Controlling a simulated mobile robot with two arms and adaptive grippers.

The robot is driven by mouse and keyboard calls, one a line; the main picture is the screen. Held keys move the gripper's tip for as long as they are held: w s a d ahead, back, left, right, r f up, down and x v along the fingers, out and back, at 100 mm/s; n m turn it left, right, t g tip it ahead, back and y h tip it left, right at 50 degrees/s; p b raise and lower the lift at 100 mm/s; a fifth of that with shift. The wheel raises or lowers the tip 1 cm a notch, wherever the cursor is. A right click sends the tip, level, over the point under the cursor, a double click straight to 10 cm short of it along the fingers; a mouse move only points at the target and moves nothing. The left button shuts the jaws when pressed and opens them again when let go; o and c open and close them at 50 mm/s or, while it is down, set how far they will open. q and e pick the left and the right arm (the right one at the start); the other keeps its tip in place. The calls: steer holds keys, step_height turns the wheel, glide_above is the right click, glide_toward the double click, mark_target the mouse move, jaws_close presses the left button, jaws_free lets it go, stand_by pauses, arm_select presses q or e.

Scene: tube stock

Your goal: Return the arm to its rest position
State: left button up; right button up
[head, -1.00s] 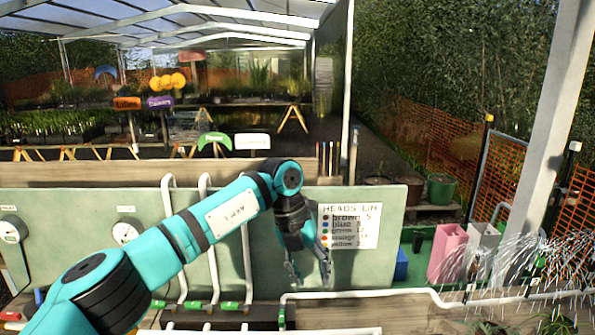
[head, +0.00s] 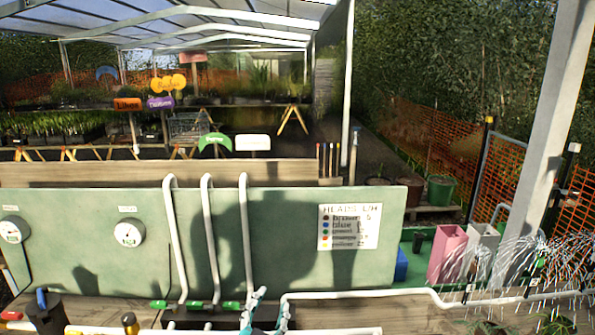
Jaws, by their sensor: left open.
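My left gripper (head: 268,311) shows only in part at the bottom edge of the head view, right of the middle of the green panel's foot. Its fingers are apart, with nothing seen between them. The rest of the left arm is below the picture. My right gripper is out of view.
A green panel (head: 90,262) with two gauges, white pipes (head: 208,240) and a sign (head: 348,227) stands ahead. A white pipe (head: 370,293) runs right towards spraying water. Pink (head: 447,252) and grey (head: 481,250) blocks stand at right.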

arm_select(q)
steer(key=s+a+f+n+g+y, duration=0.4)
steer(key=s+a+f+g, duration=0.3)
steer(key=s+a+f, duration=0.55)
steer(key=s+a+f+n+g, duration=0.1)
steer(key=s+f+g, duration=0.3)
steer(key=s, duration=0.6)
steer(key=s+a+f+g, duration=0.2)
steer(key=s+f+g, duration=0.15)
steer(key=s, duration=0.55)
step_height(320, 180, down, 38)
steer(key=s+g+b, duration=0.1)
steer(key=b, duration=1.1)
steer(key=s+f+b, duration=0.3)
steer(key=s+f, duration=0.2)
steer(key=f, duration=0.4)
steer(key=s+a+f+g+b, duration=0.1)
steer(key=s+f+b, duration=0.2)
steer(key=s+f, duration=0.3)
steer(key=s+a+f+b, duration=0.1)
steer(key=s+f+b, duration=0.3)
steer(key=f, duration=0.7)
steer(key=shift+s+a+f, duration=0.2)
steer(key=shift+s+f, duration=0.2)
steer(key=shift+s, duration=0.5)
